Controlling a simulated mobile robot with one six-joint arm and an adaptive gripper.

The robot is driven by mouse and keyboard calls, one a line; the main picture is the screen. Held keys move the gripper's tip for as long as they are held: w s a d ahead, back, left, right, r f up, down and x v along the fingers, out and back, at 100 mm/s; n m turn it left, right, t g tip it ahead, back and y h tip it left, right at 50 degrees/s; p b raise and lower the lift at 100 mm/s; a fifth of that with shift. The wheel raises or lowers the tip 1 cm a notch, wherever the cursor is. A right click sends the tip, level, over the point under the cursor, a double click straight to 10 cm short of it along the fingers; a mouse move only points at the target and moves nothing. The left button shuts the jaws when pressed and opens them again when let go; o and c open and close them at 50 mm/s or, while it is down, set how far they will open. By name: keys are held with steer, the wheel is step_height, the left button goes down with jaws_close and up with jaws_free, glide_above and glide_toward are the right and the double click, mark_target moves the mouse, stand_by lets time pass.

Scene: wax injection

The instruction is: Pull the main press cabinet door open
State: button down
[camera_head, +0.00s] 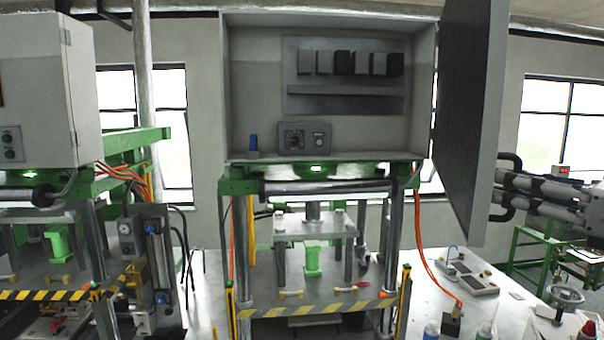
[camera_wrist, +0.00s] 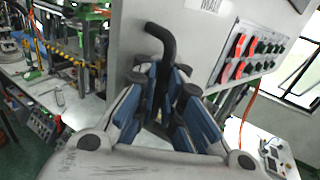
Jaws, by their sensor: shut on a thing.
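The main press cabinet (camera_head: 328,205) stands in the middle of the head view, its grey box (camera_head: 258,80) open to the front. Its grey door (camera_head: 468,120) stands swung out wide on the right side, seen at a steep angle. A black bar handle (camera_head: 510,160) sticks out from the door's outer face; in the wrist view the handle (camera_wrist: 160,38) rises as a bent bar. My gripper (camera_head: 502,187) reaches in from the right and is shut on the handle. In the wrist view its blue-padded fingers (camera_wrist: 165,105) are around the bar, and they hide its lower part.
Inside the box are a row of several modules (camera_head: 350,63), a small control unit (camera_head: 304,138) and a blue item (camera_head: 253,143). A second press cabinet (camera_head: 35,85) stands at left. A white table (camera_head: 470,310) with devices and bottles lies below the door. A handwheel (camera_head: 567,296) is at lower right.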

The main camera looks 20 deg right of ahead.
steer(key=shift+f, duration=0.25)
steer(key=c, duration=2)
jaws_free()
steer(key=shift+s+a+r, duration=0.1)
steer(key=shift+s+r, duration=0.05)
steer(key=s+d, duration=0.1)
steer(key=s, duration=0.6)
steer(key=shift+s+d, duration=0.2)
steer(key=shift+d, duration=0.05)
